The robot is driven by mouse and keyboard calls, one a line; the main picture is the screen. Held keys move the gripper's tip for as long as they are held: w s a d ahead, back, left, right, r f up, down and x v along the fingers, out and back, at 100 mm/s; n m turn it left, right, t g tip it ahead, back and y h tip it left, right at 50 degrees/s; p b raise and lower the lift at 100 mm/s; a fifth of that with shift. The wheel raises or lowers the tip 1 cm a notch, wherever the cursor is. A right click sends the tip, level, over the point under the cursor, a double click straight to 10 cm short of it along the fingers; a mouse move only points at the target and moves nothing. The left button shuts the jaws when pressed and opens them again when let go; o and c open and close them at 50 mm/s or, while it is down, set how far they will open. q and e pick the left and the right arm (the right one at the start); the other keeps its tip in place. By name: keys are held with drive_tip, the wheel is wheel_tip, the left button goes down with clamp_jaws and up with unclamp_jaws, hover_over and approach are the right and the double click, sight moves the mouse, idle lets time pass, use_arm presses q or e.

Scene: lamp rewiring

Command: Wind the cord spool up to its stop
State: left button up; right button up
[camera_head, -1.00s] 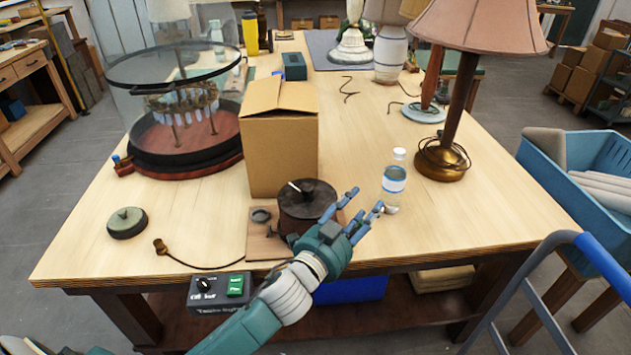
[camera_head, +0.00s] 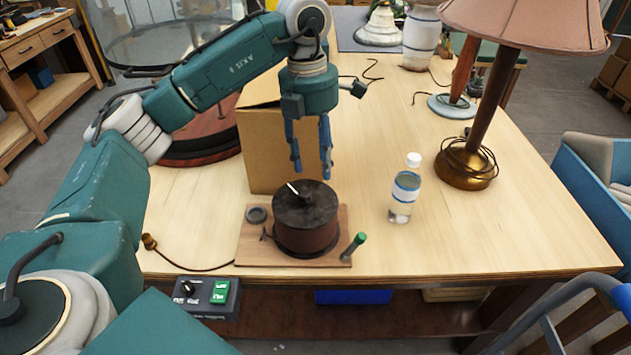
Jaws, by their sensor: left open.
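The cord spool (camera_head: 306,234) is a dark round drum on a wooden base board (camera_head: 250,248). A white mark shows on its dark top. A green-tipped peg (camera_head: 355,244) stands tilted at the board's right front. A cord (camera_head: 195,268) with a brass-coloured end runs left from the board along the table. My left gripper (camera_head: 311,172) points down just above the back of the spool, with its two blue fingers apart and nothing between them. It looks clear of the spool. My right gripper does not show.
A cardboard box (camera_head: 262,150) stands right behind the spool, partly hidden by my left arm. A clear bottle (camera_head: 404,190) and a brass-based lamp (camera_head: 466,166) stand to the right. A control box (camera_head: 208,297) sits at the front edge. The table's front right is free.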

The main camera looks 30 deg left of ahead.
sight(305, 192)
use_arm(q)
drive_tip(key=shift+y, duration=0.4)
drive_tip(key=f, duration=0.2)
drive_tip(key=a+f+p, duration=0.1)
drive_tip(key=f, duration=0.2)
drive_tip(key=a+f+p, duration=0.1)
drive_tip(key=f, duration=0.2)
drive_tip(key=shift+s+a+f, duration=0.25)
drive_tip(key=shift+s, duration=0.1)
drive_tip(key=shift+f+p, duration=0.35)
drive_tip(key=shift+f, duration=0.2)
clamp_jaws()
